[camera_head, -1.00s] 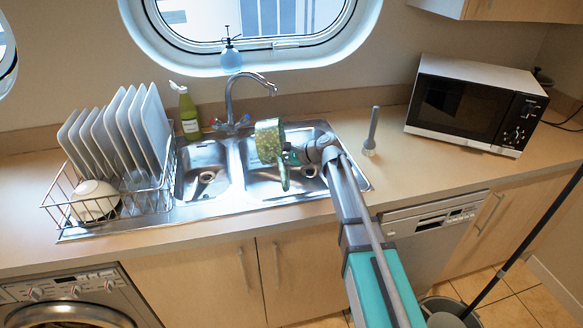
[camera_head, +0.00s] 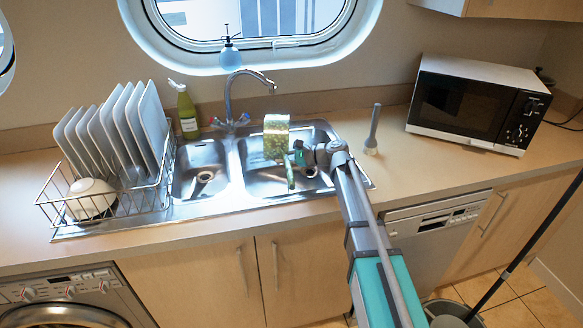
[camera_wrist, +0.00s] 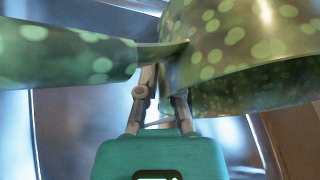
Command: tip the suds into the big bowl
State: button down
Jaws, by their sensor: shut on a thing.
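A green spotted pan or cup (camera_head: 276,140) with a long handle (camera_head: 290,174) hangs over the large right sink basin (camera_head: 262,186), apart from its floor as far as I can tell. My gripper (camera_head: 300,155) is shut on its handle close to the body. In the wrist view my fingers (camera_wrist: 166,85) meet at the handle (camera_wrist: 60,55), with the spotted body (camera_wrist: 245,40) to the right. The vessel looks tilted; its exact angle is unclear. I cannot make out any suds.
The tap (camera_head: 250,75) arches behind the vessel. The small basin (camera_head: 201,170) and a dish rack (camera_head: 110,200) with plates lie left. A green bottle (camera_head: 187,110) stands behind, a grey brush-like tool (camera_head: 372,130) right, near the microwave (camera_head: 475,105).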

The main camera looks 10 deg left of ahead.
jog(key=shift+d+r+y, duration=0.1)
jog(key=shift+y, duration=0.2)
jog(key=shift+a+r+h+p, duration=0.1)
jog(key=shift+a+h+p, duration=0.15)
jog(key=shift+h+p, duration=0.25)
jog(key=shift+a+f+h+p, duration=0.2)
jog(key=shift+a+h+p, duration=0.1)
jog(key=shift+h+p, duration=0.7)
jog(key=shift+s+a+f+n+p, duration=0.1)
jog(key=shift+a+f+n+p, duration=0.15)
jog(key=shift+a+p, duration=0.2)
jog(key=shift+f, duration=0.1)
jog(key=shift+a+h, duration=0.15)
jog(key=shift+h, duration=0.25)
